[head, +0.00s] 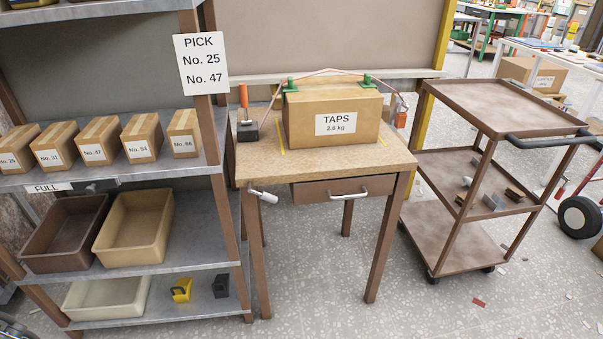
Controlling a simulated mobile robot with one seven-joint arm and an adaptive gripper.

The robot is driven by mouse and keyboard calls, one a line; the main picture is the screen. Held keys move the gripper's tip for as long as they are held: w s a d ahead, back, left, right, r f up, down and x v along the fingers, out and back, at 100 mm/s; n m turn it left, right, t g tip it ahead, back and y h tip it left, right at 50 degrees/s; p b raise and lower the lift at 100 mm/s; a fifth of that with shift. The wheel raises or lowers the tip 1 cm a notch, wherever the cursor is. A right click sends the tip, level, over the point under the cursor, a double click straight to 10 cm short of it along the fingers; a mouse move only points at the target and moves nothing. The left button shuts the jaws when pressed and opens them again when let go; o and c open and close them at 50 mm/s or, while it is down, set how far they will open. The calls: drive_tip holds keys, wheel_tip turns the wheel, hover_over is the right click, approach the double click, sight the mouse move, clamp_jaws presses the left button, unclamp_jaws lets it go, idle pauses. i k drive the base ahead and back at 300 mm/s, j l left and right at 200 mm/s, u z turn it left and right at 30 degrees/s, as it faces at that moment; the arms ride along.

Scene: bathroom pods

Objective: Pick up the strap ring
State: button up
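A cardboard box (305,130) labelled TAPS, 2.6 kg, stands on the wooden table (265,163). A thin reddish strap (325,71) arches loosely over its top, with green corner pieces (291,85) at both top edges. A small dark loop with an orange-red part (402,116) shows beside the box's right side, at the strap's right end. I cannot tell for sure whether this is the strap ring. My gripper is not in view.
A dark block with an orange handle (243,98) stands left of the box. A grey shelf (190,262) with boxes and bins is at left. A brown trolley (480,105) stands at right. Floor is open in front. A white handle-like piece (262,193) sticks out at the table's front left.

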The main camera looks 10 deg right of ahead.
sight(401, 119)
drive_tip(key=i+l+u, duration=0.25)
drive_tip(key=l, duration=0.95)
drive_tip(key=l+u, duration=0.25)
drive_tip(key=l, duration=1)
drive_tip(key=i+l, duration=0.5)
